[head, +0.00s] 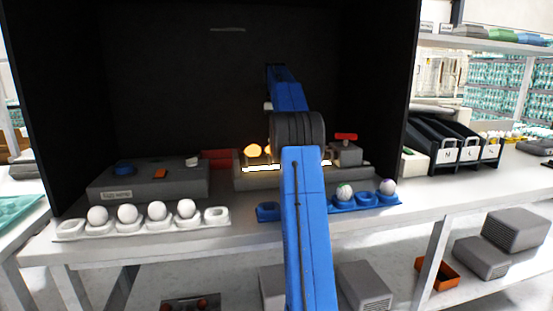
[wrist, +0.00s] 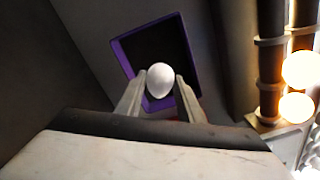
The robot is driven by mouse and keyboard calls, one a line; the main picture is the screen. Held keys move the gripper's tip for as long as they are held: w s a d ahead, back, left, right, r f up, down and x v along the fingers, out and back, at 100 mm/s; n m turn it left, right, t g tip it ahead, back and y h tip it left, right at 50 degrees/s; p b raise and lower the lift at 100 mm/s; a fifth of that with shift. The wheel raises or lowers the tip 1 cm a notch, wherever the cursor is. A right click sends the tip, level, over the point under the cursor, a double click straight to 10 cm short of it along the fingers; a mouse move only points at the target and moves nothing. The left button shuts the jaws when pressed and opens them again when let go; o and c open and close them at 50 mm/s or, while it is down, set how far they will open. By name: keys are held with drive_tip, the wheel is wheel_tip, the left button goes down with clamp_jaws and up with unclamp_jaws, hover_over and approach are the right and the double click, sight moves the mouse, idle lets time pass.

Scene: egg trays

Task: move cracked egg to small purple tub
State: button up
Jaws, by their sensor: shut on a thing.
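In the wrist view my gripper (wrist: 160,92) is shut on a white egg (wrist: 160,79), one finger on each side of it. No crack can be made out on the side that shows. The egg is in line with the small purple tub (wrist: 122,55), a square tub with a purple rim and dark inside. The egg covers part of the tub's near side. How high the egg is above the tub I cannot tell. In the head view my blue arm hides the gripper, the held egg and the tub.
Glowing eggs (wrist: 297,85) on a lit stand are at the right of the wrist view. In the head view a white tray (head: 70,232) holds several white eggs, and a blue tray (head: 398,202) holds marked eggs. A dark booth (head: 180,60) encloses the back.

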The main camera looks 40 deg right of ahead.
drive_tip(key=shift+f, duration=2.75)
idle(2.0)
idle(0.3)
drive_tip(key=o, duration=0.7)
